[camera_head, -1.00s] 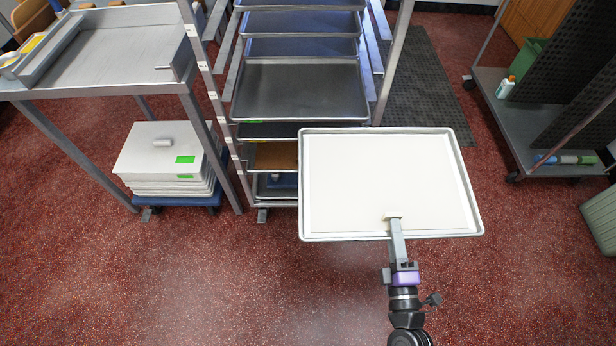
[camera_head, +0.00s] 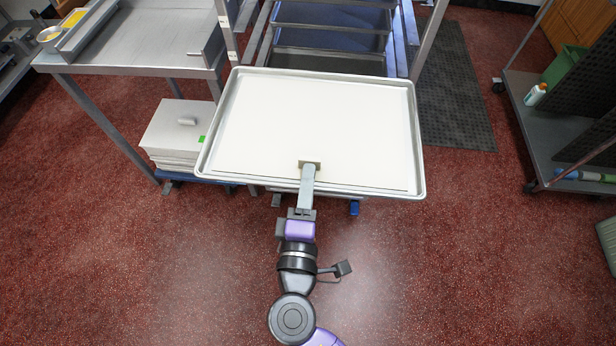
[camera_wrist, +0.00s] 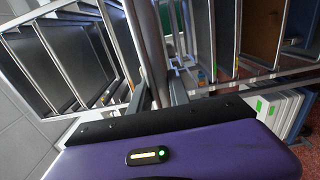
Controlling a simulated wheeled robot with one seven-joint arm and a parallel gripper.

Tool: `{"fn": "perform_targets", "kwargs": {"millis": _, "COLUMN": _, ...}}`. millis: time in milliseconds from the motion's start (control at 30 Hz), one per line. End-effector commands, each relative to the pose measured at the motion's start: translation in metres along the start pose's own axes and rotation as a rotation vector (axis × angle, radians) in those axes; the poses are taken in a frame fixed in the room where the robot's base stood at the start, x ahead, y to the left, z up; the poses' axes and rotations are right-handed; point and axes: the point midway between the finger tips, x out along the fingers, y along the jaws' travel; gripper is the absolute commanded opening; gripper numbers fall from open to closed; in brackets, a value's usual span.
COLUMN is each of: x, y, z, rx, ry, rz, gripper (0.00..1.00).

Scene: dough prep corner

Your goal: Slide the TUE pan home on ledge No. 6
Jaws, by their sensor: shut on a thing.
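The wide metal pan (camera_head: 417,150) with a white sheet lying in it is held out level in front of the rack. My gripper (camera_head: 310,165) is shut on the middle of its near rim. No TUE mark can be read on the pan. The metal rack (camera_head: 405,45) stands right behind the pan, with its upper slots and ledges showing. The pan covers the rack's lower slots, and I cannot make out which ledge is No. 6. The wrist view shows rack ledges and trays (camera_wrist: 228,40) beyond my purple gripper body; the pan is hard to make out there.
A metal table (camera_head: 140,50) stands left of the rack, close to the pan's left corner. Stacked white boxes (camera_head: 170,130) with green labels sit under it. A dark mat (camera_head: 455,100) lies right of the rack. A cart (camera_head: 560,135) stands further right. The red floor in front is clear.

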Motion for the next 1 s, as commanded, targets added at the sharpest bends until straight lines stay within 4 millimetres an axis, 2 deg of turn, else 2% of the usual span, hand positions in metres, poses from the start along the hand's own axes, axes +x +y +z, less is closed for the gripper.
{"fn": "perform_targets", "kwargs": {"millis": 500, "x": 0.001, "y": 0.002, "z": 0.0, "rx": -0.001, "ry": 0.001, "rz": 0.003, "gripper": 0.0}}
{"fn": "perform_targets", "kwargs": {"millis": 1000, "x": 0.032, "y": 0.001, "z": -0.001, "rx": -0.001, "ry": 0.002, "rz": 0.002, "gripper": 0.0}}
